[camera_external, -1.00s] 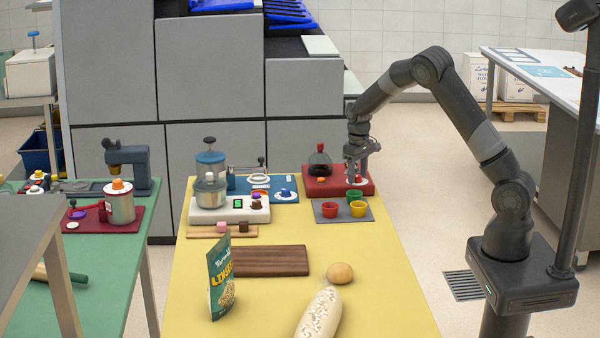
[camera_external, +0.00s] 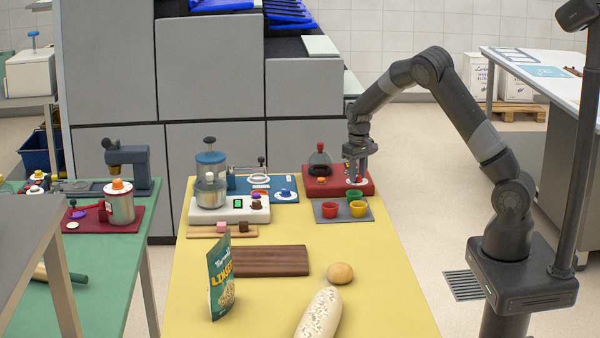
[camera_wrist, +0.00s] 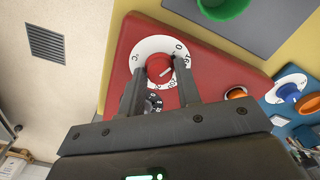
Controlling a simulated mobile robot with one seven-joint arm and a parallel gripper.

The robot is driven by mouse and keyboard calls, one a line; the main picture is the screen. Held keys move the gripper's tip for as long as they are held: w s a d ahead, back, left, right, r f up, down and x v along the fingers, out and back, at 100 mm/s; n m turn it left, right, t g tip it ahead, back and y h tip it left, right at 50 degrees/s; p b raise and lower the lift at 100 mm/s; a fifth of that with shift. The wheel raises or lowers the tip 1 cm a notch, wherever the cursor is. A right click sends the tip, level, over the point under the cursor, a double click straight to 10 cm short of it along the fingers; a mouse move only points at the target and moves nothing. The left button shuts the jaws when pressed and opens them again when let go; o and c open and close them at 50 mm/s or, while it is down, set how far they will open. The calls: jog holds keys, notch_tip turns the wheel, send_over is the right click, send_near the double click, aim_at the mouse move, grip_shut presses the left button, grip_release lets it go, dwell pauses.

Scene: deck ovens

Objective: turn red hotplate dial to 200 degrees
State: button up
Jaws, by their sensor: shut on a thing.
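The red hotplate (camera_external: 325,188) stands at the far right corner of the yellow table; it fills the middle of the wrist view (camera_wrist: 215,75). Its red dial (camera_wrist: 160,69) sits on a white scale disc (camera_wrist: 150,45) with dark marks. A pale pointer line on the dial points to the right and slightly up in the wrist view; I cannot read the exact value. My gripper (camera_wrist: 159,72) points down over the dial, one finger on each side, and is shut on it. In the external view my gripper (camera_external: 357,180) hides most of the dial.
A dark round-bottomed vessel (camera_external: 319,166) stands on the hotplate's left part. A grey tray (camera_external: 327,217) with red, green and yellow cups lies just in front. A blue device (camera_external: 285,196) with a blue dial (camera_wrist: 288,92) is to the left.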

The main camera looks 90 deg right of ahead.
jog(key=m, duration=0.9)
jog(key=shift+m, duration=0.4)
jog(key=m, duration=0.5)
jog(key=shift+m, duration=2.5)
jog(key=o, duration=1)
jog(key=shift+c, duration=0.2)
